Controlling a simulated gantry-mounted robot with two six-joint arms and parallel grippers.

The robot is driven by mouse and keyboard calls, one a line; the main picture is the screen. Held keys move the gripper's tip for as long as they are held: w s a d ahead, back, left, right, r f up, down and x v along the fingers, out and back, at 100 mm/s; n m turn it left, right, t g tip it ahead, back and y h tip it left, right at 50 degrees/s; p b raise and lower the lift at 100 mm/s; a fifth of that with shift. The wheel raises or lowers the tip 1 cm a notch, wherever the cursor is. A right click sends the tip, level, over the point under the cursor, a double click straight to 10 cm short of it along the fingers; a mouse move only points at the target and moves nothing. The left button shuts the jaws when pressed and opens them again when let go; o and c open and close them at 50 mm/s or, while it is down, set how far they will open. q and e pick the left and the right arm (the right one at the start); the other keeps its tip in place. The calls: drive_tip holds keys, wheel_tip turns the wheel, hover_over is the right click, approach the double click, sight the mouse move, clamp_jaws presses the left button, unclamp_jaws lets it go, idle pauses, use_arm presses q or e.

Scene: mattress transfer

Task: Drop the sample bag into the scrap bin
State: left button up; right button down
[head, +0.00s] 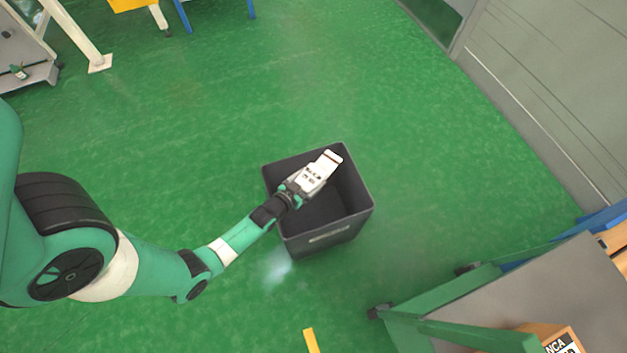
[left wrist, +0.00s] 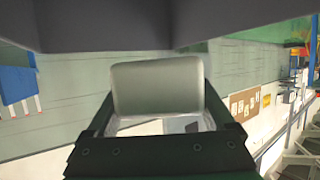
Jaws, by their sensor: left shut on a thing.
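The scrap bin (head: 345,235) is a dark grey open-topped box standing on the green floor in the middle of the head view. My left gripper (head: 316,173) reaches in from the left and is over the bin's opening. It is shut on the sample bag, a pale whitish pouch (left wrist: 158,85) between the fingers in the left wrist view. The bag's pale end (head: 331,158) shows at the fingertips in the head view, near the bin's far rim. The bin's grey wall (left wrist: 100,22) fills the top of the left wrist view. My right gripper is out of view.
A green-framed cart (head: 455,295) with a grey top and boxes stands at the lower right. A grey wall (head: 555,90) runs along the right. A yellow floor mark (head: 311,341) lies below the bin. The floor left of and behind the bin is clear.

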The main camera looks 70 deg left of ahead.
use_arm(q)
drive_tip(key=o, duration=1.2)
drive_tip(key=p+v, duration=0.5)
drive_tip(key=v, duration=0.6)
drive_tip(key=shift+s+d+r+p, duration=0.15)
drive_tip(key=shift+s+d+p, duration=0.1)
drive_tip(key=shift+p, duration=0.1)
drive_tip(key=shift+a, duration=0.1)
